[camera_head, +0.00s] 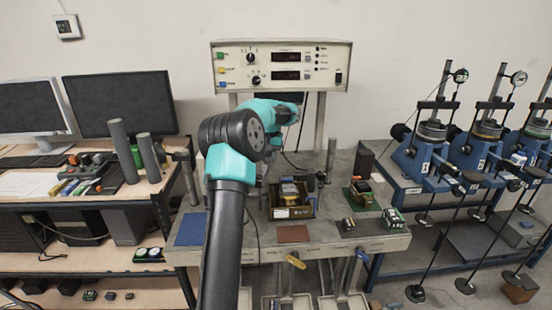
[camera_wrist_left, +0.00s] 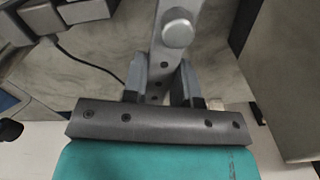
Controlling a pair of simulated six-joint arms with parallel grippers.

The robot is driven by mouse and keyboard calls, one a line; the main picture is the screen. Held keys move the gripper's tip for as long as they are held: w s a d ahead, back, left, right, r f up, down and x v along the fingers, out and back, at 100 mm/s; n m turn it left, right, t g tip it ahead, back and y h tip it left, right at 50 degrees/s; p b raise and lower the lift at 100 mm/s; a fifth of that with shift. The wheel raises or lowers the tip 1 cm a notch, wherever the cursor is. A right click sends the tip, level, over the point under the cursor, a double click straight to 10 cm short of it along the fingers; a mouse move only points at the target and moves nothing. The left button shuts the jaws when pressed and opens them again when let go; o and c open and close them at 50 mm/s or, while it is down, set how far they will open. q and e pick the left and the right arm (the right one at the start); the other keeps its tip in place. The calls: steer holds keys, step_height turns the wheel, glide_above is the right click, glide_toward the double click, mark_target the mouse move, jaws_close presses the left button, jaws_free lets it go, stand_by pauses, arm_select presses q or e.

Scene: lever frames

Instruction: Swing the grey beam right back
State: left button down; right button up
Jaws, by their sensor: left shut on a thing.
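In the left wrist view the grey beam (camera_wrist_left: 166,60) runs down from the top edge to between the fingers of my left gripper (camera_wrist_left: 160,86). A round grey knob (camera_wrist_left: 178,28) sits on the beam above the fingers. The fingers stand on both sides of the beam's lower end, and the gripper is shut on it. In the head view my teal and black left arm reaches over the middle bench and hides most of the gripper and the beam. My right gripper is in neither view.
The middle bench (camera_head: 350,232) carries an open box (camera_head: 292,212), a blue mat (camera_head: 190,229) and a brown mat (camera_head: 293,234). A panel with dials (camera_head: 282,66) stands behind. Monitors are at left; blue lever frames (camera_head: 418,152) are at right.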

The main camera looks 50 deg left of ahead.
arm_select(q)
steer(key=shift+s+a+n, duration=0.2)
steer(key=shift+a+n, duration=0.05)
steer(key=shift+n, duration=0.05)
steer(key=c, duration=0.9)
jaws_free()
step_height(320, 180, up, 18)
steer(key=shift+f, duration=0.25)
stand_by(0.5)
